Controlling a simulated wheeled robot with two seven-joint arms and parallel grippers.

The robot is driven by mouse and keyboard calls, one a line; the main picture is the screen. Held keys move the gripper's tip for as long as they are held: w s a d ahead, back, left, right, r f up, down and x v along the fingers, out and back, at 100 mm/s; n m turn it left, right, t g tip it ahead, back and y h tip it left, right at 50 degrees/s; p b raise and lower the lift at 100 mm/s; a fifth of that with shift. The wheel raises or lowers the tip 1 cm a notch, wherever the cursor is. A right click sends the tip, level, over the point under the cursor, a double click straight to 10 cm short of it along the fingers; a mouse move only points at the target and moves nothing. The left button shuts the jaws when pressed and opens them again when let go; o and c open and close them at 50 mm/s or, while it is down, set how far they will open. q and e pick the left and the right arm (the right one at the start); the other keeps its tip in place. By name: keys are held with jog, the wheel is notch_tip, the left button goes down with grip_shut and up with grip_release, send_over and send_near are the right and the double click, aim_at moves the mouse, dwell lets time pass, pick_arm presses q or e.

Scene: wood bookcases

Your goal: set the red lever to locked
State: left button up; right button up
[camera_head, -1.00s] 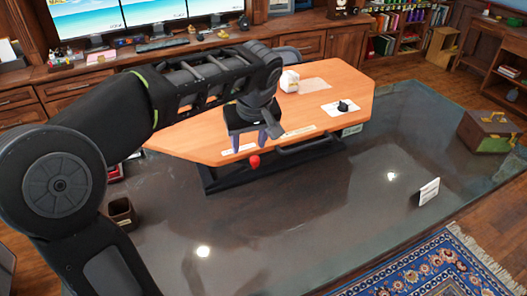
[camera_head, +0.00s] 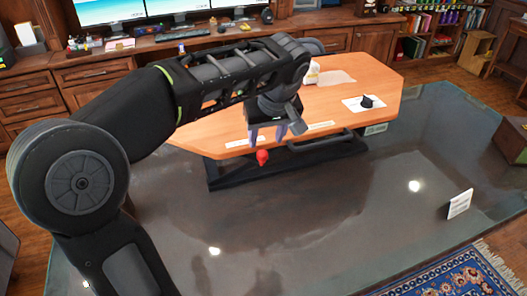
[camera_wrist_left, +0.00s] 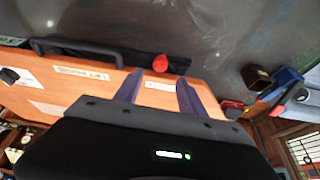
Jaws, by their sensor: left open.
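The red lever (camera_head: 263,157) shows as a red knob at the front edge of the orange wooden panel (camera_head: 340,93). My left gripper (camera_head: 267,136) is open and empty, its two fingers pointing down just above and behind the knob. In the left wrist view the red lever (camera_wrist_left: 160,63) lies ahead of the spread fingers (camera_wrist_left: 158,95), roughly between their lines and apart from them. A white label (camera_wrist_left: 160,85) sits on the panel near the knob. The lever's shaft and its marked positions cannot be made out. My right gripper is not in view.
The panel stands on a glass-topped table (camera_head: 330,220) with a black handle (camera_head: 320,144) along its front edge. A black knob (camera_head: 366,101) on a white plate is at the panel's right. A small white card (camera_head: 459,204) stands on the clear glass at right.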

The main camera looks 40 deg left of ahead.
aim_at(263, 152)
pick_arm(q)
jog(key=p+x, duration=0.1)
jog(key=x, duration=0.6)
jog(key=shift+a+f, duration=0.15)
jog(key=shift+f, duration=0.2)
grip_shut()
dwell(1.1)
